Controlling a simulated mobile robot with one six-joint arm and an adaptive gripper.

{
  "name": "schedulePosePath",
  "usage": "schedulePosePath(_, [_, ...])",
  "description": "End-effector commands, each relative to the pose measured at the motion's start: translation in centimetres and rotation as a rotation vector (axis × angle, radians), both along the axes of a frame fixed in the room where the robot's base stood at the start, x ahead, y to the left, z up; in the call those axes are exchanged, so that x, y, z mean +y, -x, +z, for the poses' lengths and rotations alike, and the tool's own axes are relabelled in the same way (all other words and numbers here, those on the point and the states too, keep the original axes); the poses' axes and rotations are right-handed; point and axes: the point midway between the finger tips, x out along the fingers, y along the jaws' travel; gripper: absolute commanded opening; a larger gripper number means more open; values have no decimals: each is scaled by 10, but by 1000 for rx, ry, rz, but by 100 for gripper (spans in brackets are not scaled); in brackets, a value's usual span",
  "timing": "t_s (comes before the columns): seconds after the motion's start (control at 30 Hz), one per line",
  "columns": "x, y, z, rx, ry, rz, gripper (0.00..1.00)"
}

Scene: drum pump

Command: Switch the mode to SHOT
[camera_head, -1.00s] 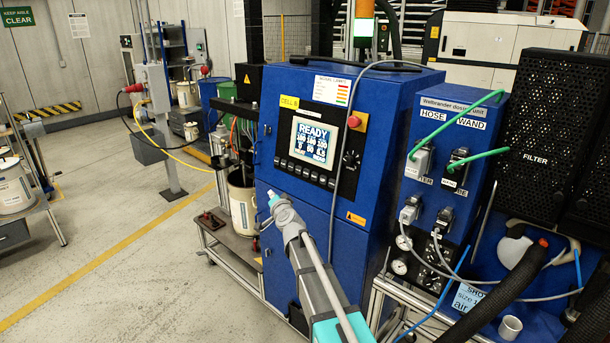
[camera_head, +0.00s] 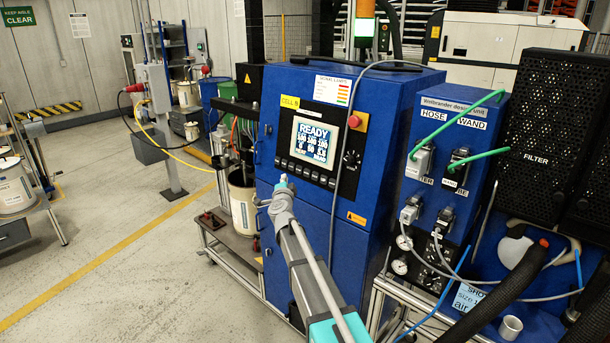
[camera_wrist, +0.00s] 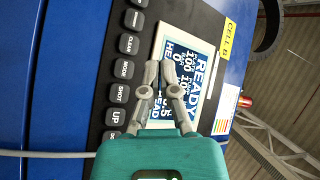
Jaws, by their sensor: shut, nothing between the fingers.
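The control panel of the blue dosing cabinet has a lit screen (camera_head: 317,141) reading READY above rows of numbers. A row of black buttons (camera_head: 305,173) sits below it. UP (camera_wrist: 115,117) follows. My gripper (camera_head: 283,179) is shut and empty, just below the button row's left end in the head view. In the wrist view my gripper (camera_wrist: 160,66) overlaps the screen (camera_wrist: 186,72) and hides part of its text. I see no contact with a button.
A red emergency stop (camera_head: 357,121) and a black knob (camera_head: 351,158) sit right of the screen. A grey cable (camera_head: 336,190) hangs down the cabinet front. A white drum (camera_head: 241,203) stands at left.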

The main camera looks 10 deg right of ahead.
Motion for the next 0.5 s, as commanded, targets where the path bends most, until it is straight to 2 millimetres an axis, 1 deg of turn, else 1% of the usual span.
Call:
schedulePosePath(0.27, [-12,-9,-3,0,2,-1,0])
schedulePosePath(0.5, [-31,-23,-8,0,2,-2,0])
